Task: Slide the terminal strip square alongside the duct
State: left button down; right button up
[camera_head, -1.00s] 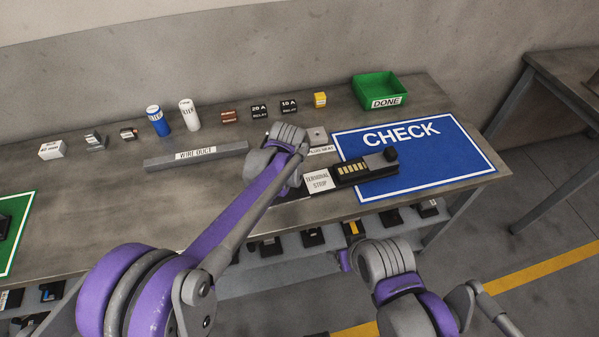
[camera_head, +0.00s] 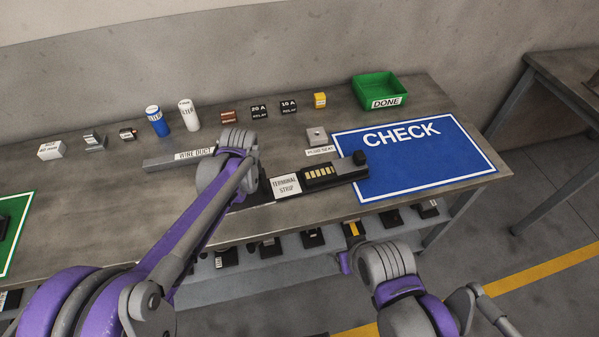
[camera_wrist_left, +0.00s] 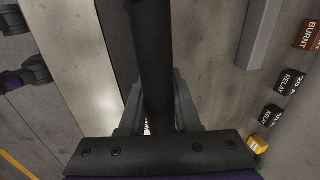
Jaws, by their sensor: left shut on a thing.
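The terminal strip (camera_head: 322,174) is a long dark bar with a row of yellowish terminals, a white label and a black knob at its right end. It lies near the table's front, slightly askew to the duct, its knob end over the blue mat's left edge. The wire duct (camera_head: 165,163) is a grey bar further back and left, apart from the strip. My left gripper (camera_wrist_left: 158,118) is shut on the strip's dark bar (camera_wrist_left: 153,55) in the left wrist view. In the head view my arm hides the jaws and the strip's left end.
The blue CHECK mat (camera_head: 425,170) is at the right, with the green DONE bin (camera_head: 380,92) behind it. A small grey block (camera_head: 317,136) stands behind the strip. Relays, filters and other small parts line the table's back.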

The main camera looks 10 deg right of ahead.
pick_arm(q)
jog(key=shift+w+a+f, duration=0.1)
jog(key=shift+w+a, duration=0.1)
jog(key=shift+a, duration=2.3)
jog(key=shift+w+a+f, duration=0.1)
jog(key=shift+w+a, duration=0.05)
jog(key=shift+a, duration=2.3)
jog(key=c, duration=1)
grip_release()
jog(key=o, duration=0.5)
jog(key=shift+w+a, duration=0.1)
jog(key=shift+w, duration=0.05)
jog(key=shift+c, duration=0.2)
jog(key=shift+r, duration=0.1)
jog(key=v, duration=1.2)
